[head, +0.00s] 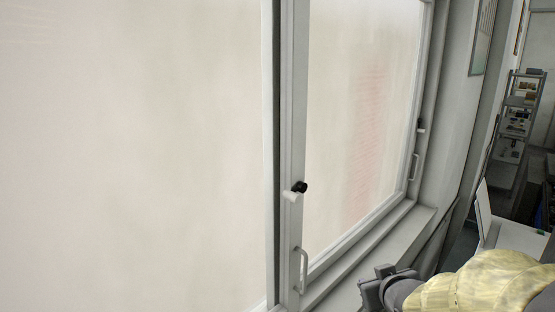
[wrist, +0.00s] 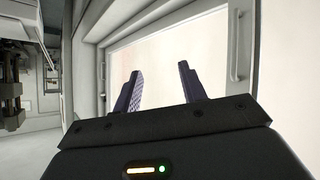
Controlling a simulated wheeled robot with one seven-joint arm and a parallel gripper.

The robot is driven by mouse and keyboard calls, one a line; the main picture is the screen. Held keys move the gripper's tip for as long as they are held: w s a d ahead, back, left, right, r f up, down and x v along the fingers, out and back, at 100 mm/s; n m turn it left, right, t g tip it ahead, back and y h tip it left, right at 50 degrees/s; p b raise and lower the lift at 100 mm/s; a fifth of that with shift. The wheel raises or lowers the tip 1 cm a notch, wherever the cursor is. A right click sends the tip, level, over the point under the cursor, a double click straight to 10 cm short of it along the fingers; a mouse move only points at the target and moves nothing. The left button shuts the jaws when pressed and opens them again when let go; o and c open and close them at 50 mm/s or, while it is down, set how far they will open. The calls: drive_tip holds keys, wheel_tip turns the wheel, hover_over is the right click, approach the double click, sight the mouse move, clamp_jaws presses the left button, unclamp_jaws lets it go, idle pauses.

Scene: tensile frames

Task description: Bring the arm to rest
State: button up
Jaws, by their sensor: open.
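My gripper (wrist: 160,90) is open in the wrist view, its two dark fingers apart with nothing between them. Beyond the fingers is a pale window pane (wrist: 165,50) in a light frame. In the head view my gripper (head: 372,290) shows at the bottom right, near the window sill, at the end of my yellowish-covered arm. Its fingertips are hard to make out there.
Two large frosted windows (head: 140,150) fill the left and middle of the head view. A window handle (head: 303,270) and a dark-and-white latch (head: 297,190) stick out from the frame. A sill (head: 400,245) runs below. Shelves (head: 518,125) stand at the far right.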

drive_tip(key=s+a+f+m+g, duration=0.1)
drive_tip(key=s+a+f+g, duration=0.2)
drive_tip(key=s+f+g, duration=0.1)
drive_tip(key=s+a+f+m+g, duration=0.1)
drive_tip(key=s+a+f+g, duration=0.2)
drive_tip(key=s+f, duration=0.4)
drive_tip(key=shift+s+a+g, duration=0.25)
drive_tip(key=shift+s+g, duration=0.55)
drive_tip(key=shift+s, duration=0.15)
drive_tip(key=shift+w+f, duration=0.1)
drive_tip(key=shift+w, duration=0.05)
drive_tip(key=shift+c, duration=0.6)
